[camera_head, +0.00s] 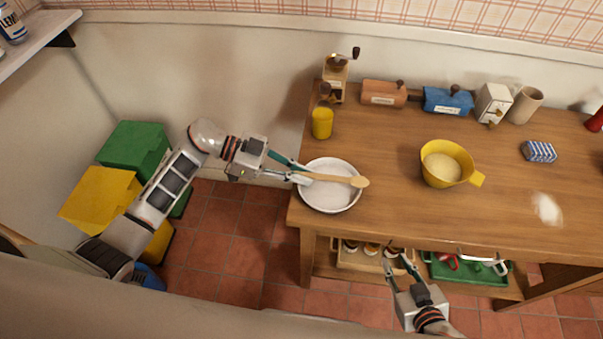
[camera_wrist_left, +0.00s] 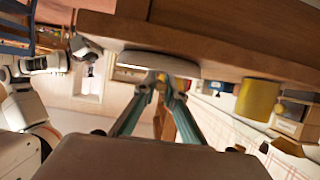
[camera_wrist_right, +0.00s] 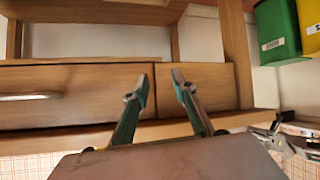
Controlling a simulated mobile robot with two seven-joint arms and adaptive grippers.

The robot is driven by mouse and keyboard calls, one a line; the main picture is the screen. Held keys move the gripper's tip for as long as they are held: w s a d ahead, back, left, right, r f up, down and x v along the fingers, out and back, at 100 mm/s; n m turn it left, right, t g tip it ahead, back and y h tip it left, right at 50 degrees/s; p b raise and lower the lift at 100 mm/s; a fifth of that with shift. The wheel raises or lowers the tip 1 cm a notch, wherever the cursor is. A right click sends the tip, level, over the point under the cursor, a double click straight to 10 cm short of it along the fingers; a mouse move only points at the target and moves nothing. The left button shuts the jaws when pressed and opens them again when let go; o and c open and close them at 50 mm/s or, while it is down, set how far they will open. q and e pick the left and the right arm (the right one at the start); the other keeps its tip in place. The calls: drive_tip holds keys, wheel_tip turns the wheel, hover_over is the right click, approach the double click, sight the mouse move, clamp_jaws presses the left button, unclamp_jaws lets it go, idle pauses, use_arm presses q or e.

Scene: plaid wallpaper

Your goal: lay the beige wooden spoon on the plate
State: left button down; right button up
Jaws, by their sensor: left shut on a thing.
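The beige wooden spoon (camera_head: 345,180) is over the white plate (camera_head: 329,200) at the table's left end, its bowl to the right, past the plate's rim. I cannot tell whether the spoon touches the plate. My left gripper (camera_head: 303,176) is shut on the handle end at the plate's left side. In the left wrist view the plate's edge (camera_wrist_left: 158,62) is just beyond my left fingertips (camera_wrist_left: 160,78), and the spoon is hard to make out. My right gripper (camera_head: 397,263) is open and empty in front of the table; its spread fingers (camera_wrist_right: 160,85) also show in the right wrist view.
A yellow cup (camera_head: 322,123) stands behind the plate. A yellow bowl with a handle (camera_head: 434,177) stands to the right. A grinder (camera_head: 336,77), wooden box (camera_head: 383,94) and blue box (camera_head: 447,101) line the back. The tabletop between plate and yellow bowl is clear.

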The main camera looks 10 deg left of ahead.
use_arm(q)
drive_tip(key=shift+f, duration=0.4)
drive_tip(key=c, duration=2)
unclamp_jaws()
drive_tip(key=v, duration=1.2)
